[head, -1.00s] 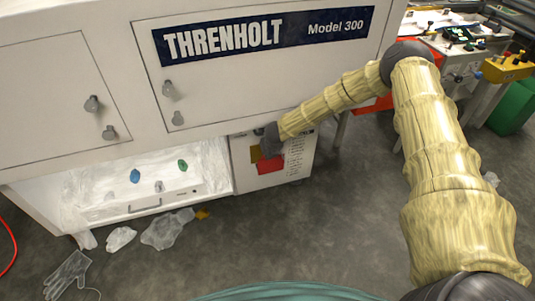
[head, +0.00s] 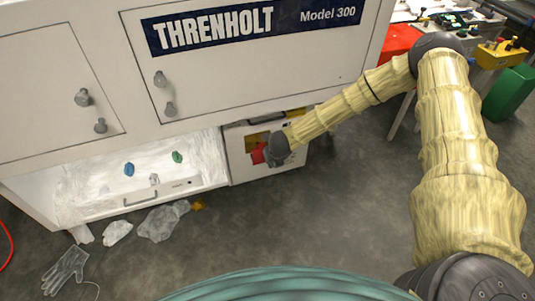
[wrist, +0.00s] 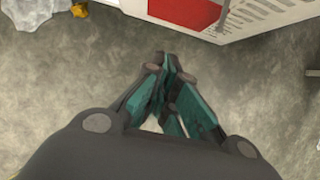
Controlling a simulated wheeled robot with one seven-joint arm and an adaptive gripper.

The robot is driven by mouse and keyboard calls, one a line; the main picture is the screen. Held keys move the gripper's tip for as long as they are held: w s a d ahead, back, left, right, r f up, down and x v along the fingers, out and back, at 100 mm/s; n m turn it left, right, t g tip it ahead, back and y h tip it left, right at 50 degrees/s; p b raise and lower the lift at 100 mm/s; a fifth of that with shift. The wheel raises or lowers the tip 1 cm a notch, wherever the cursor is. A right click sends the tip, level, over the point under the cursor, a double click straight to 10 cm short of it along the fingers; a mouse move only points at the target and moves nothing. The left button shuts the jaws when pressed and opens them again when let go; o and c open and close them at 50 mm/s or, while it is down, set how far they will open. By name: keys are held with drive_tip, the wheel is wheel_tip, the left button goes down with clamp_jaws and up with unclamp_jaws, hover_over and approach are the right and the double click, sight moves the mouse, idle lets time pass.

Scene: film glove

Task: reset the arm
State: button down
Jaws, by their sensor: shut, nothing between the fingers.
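My arm, in a pale yellow sleeve, reaches from the right side of the head view toward the white machine. Its dark gripper (head: 277,150) hangs in front of the white panel with red and yellow labels, under the machine's right end. In the wrist view my gripper (wrist: 168,62) has teal-lined fingers that meet at their tips, with nothing between them. Grey floor lies behind the fingers, and the panel's lower edge (wrist: 215,35) is just beyond them.
The white THRENHOLT machine (head: 240,75) fills the left and middle. Its open lower bay (head: 100,180) holds a blue and a green knob. Clear film (head: 162,222) and a grey glove (head: 66,268) lie on the floor. The middle floor is clear.

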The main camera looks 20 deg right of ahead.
drive_tip(key=shift+s, duration=0.5)
